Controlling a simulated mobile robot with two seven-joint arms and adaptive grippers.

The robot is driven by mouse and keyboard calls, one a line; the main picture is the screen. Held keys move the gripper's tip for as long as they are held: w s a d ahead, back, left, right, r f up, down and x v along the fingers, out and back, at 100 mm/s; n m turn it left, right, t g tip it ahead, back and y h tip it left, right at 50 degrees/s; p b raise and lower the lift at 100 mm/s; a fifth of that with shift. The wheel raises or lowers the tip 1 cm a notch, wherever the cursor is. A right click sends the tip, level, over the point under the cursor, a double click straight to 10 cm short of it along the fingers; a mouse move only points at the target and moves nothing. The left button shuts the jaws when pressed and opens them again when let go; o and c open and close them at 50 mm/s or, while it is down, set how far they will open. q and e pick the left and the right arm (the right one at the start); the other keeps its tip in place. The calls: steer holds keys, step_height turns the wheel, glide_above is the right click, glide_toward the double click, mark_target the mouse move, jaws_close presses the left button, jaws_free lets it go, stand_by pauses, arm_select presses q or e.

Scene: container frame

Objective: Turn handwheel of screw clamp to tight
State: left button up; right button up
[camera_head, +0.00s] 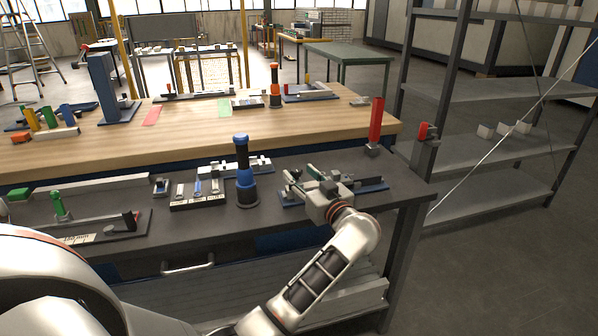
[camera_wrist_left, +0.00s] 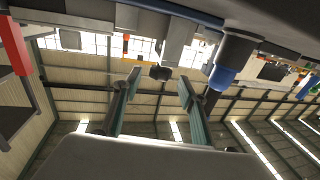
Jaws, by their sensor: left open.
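My left gripper (camera_head: 303,176) reaches over a fixture with a blue base plate (camera_head: 374,186) near the right end of the dark bench. The gripper hides much of that fixture, so I cannot make out its handwheel in the head view. In the left wrist view the two fingers of the left gripper (camera_wrist_left: 159,80) are apart. A small dark knob-like part (camera_wrist_left: 160,73) shows between the fingertips, beyond them; it may be the handwheel. A gap shows on both sides of it. I cannot tell whether the tips reach around it. My right gripper is not in view.
A blue-and-black upright tool (camera_head: 246,185) stands left of the gripper. A red-handled upright (camera_head: 375,122) stands behind it to the right. A wooden table (camera_head: 210,137) lies behind the dark bench, and a grey shelf rack (camera_head: 490,190) stands at right.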

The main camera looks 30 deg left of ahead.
mark_target(299, 173)
arm_select(q)
steer(key=shift+x, duration=1.2)
steer(key=shift+w+a, duration=0.2)
steer(key=shift+a, duration=0.1)
steer(key=shift+w+a, duration=0.1)
steer(key=shift+a, duration=0.05)
steer(key=c, duration=1.1)
